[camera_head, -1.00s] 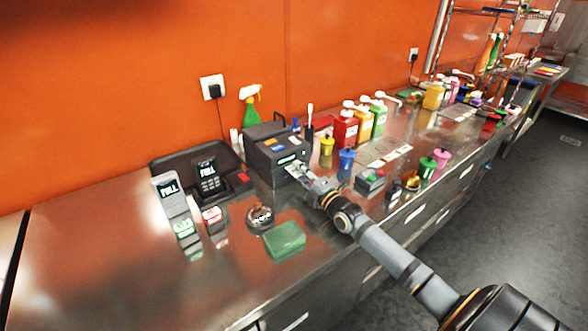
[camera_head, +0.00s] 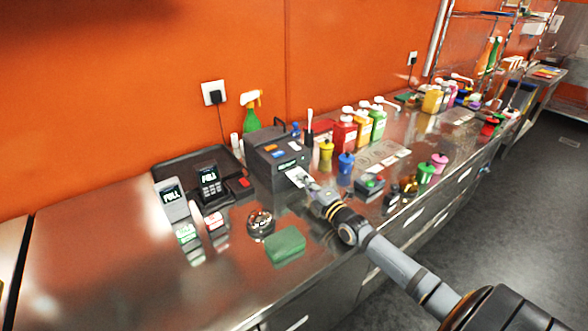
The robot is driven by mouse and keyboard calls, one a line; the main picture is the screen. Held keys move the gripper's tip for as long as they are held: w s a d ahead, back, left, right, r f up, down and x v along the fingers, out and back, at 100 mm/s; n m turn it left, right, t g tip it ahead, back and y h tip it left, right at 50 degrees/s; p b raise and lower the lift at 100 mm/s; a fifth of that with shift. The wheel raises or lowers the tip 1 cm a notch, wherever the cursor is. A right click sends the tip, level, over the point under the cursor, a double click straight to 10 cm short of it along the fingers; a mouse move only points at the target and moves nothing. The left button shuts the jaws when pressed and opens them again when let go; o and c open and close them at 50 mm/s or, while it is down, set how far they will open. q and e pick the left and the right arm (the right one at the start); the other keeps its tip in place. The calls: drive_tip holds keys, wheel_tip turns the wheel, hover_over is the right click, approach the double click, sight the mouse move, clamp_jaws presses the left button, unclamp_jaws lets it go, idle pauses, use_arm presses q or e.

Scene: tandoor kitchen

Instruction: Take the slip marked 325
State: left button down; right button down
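A white paper slip (camera_head: 296,175) sticks out of the front of a dark grey printer (camera_head: 275,160) on the steel counter. Its print is too small to read, so I cannot tell whether it says 325. My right gripper (camera_head: 311,184) is at the slip's outer end, in front of the printer. The fingers are small and partly hidden by the gripper body, so I cannot tell whether they are shut on the slip. My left gripper is not in view.
A green block (camera_head: 285,245) and a round dark ashtray-like item (camera_head: 260,222) lie on the counter (camera_head: 120,260). Two card terminals, including a black one (camera_head: 211,184), stand left. A yellow-lidded jar (camera_head: 326,150), a blue one (camera_head: 345,162) and several bottles stand right.

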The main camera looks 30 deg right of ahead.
drive_tip(key=shift+s+d+p, duration=0.1)
drive_tip(key=shift+s+p, duration=1.15)
drive_tip(key=shift+s, duration=0.15)
drive_tip(key=shift+s+f, duration=0.15)
drive_tip(key=shift+s, duration=0.2)
drive_tip(key=shift+s+r+p, duration=0.15)
drive_tip(key=shift+r+p, duration=0.6)
drive_tip(key=shift+p, duration=0.45)
drive_tip(key=r+p, duration=0.1)
drive_tip(key=s+r+p, duration=0.1)
drive_tip(key=p, duration=0.1)
drive_tip(key=r+p, duration=0.1)
drive_tip(key=p, duration=0.1)
drive_tip(key=shift+s+d+r, duration=0.1)
drive_tip(key=shift+s+r, duration=0.05)
drive_tip(key=shift+s, duration=0.2)
